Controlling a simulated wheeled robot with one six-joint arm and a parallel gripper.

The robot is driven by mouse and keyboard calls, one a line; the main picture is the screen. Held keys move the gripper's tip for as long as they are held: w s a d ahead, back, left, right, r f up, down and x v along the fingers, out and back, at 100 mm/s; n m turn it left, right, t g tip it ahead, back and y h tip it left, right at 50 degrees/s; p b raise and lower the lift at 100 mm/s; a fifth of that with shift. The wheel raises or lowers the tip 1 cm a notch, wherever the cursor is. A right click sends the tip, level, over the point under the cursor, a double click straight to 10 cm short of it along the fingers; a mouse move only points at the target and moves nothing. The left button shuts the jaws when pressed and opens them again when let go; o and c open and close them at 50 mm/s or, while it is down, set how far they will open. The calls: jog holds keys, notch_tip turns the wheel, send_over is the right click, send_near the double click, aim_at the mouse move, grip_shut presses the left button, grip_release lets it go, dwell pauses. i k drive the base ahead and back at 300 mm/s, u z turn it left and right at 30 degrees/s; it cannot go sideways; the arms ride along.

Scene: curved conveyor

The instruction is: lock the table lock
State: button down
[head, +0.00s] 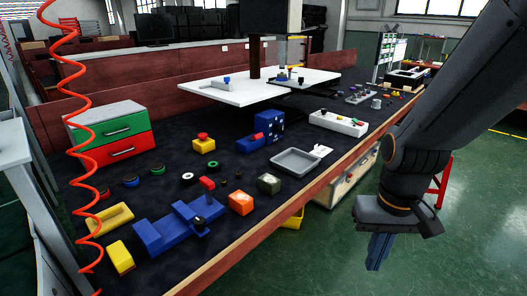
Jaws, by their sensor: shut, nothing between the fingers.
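My gripper (378,252) hangs at the right, pointing down over the green floor, clear of the bench's front edge. Its blue fingers are together and hold nothing. I cannot tell for certain which part is the table lock. A machine with a white flat table (222,92) stands at the back middle of the bench, with a dark column and head above. A small blue piece (226,79) sits on that white table. My gripper is well apart from both.
The dark bench (330,152) also carries a green and red drawer box (112,132), a grey tray (294,163), a white button panel (338,123), and orange (240,203) and yellow blocks. A red coiled hose (84,95) hangs at left. Floor beside the bench is open.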

aim_at(256, 137)
jog(key=u, duration=0.9)
jog(key=i, duration=0.6)
jog(key=z, duration=0.9)
